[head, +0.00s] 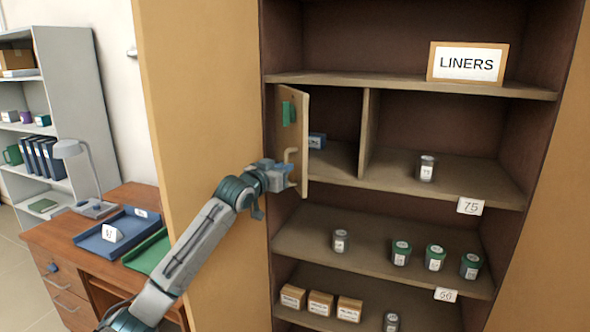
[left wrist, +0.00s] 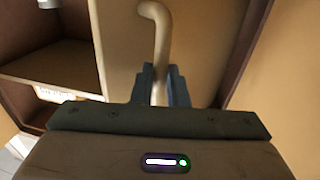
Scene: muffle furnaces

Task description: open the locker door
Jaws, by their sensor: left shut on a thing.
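The small wooden locker door (head: 300,118) is on the left of the cabinet's middle compartment, with a green patch near its top. It stands open, swung outward, so part of the compartment inside shows. Its pale curved handle (head: 291,154) is low on the door. My left gripper (head: 287,175) is at the handle. In the left wrist view the handle (left wrist: 150,12) runs down between the two dark fingers of my left gripper (left wrist: 158,88), which are shut on it. The door panel (left wrist: 120,55) is behind it. My right gripper is not in view.
A small blue item (head: 317,140) lies inside the compartment. Jars and boxes stand on the lower shelves (head: 350,245). A large tan cabinet door (head: 195,120) stands left of the opening, beside my left arm. A desk with trays (head: 110,243) is at the left.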

